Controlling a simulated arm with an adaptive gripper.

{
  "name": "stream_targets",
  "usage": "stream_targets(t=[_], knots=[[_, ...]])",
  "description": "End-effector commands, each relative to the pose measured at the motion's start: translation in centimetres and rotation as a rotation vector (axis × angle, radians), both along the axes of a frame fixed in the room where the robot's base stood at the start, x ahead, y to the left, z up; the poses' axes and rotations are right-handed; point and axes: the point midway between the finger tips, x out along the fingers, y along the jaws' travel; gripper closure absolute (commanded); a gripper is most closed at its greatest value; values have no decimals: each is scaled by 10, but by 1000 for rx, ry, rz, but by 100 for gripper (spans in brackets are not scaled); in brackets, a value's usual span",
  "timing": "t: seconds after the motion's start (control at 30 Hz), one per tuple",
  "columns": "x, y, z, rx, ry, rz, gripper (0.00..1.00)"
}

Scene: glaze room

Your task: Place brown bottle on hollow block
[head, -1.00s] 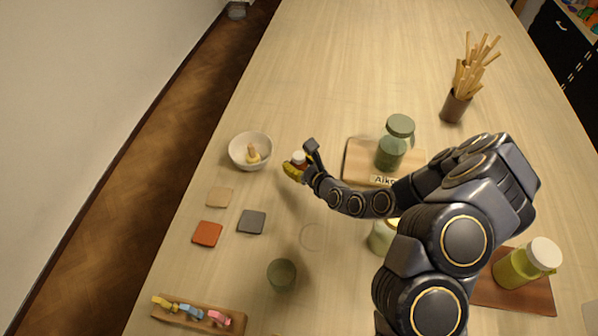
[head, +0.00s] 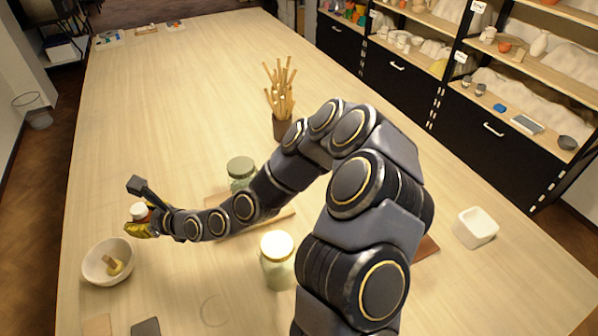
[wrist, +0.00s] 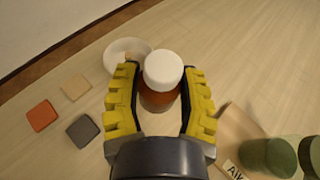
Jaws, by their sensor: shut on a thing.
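The brown bottle (wrist: 158,101) has a white cap and sits between the yellow finger pads of my gripper (wrist: 160,75) in the wrist view. My gripper is shut on it. In the head view, my gripper (head: 138,226) is at the left of the table, just beyond the white bowl, with the bottle's white cap (head: 139,211) showing. The bottle appears held above the table. A white block with a hollow in its top (head: 475,228), seemingly the hollow block, stands at the table's right side, far from my gripper and beyond my arm.
A white bowl (head: 94,268) holds a pestle-like thing. A brown cup of sticks (head: 281,125) stands farther back.

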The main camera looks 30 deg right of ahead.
Motion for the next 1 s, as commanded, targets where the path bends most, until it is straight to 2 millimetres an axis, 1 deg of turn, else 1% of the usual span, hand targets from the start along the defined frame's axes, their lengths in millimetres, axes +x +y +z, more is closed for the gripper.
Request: stream_targets(t=[0.03, 0.17, 0.2, 0.37, 0.47, 0.57, 0.67, 0.7, 0.77, 0.8, 0.87, 0.9, 0.97, 1.0], knots=[[1, 0, 8, 0, -6, 1, 91], [1, -2, 21, -2, -1, -2, 91], [7, -11, 20, -2, 1, -24, 91], [26, -45, 24, -2, -2, -95, 91], [38, -72, 26, -1, -2, -149, 91], [51, -108, 29, -1, -1, -218, 91], [63, -156, 32, -3, -2, -305, 91], [67, -177, 34, -1, -2, -344, 91], [70, -209, 35, 0, -2, -402, 91], [72, -231, 36, 0, -1, -440, 91], [72, -265, 37, 0, 0, -498, 91], [70, -287, 37, -2, 0, -536, 91], [67, -320, 38, -2, -1, -594, 91], [63, -341, 38, 1, 0, -633, 91]])
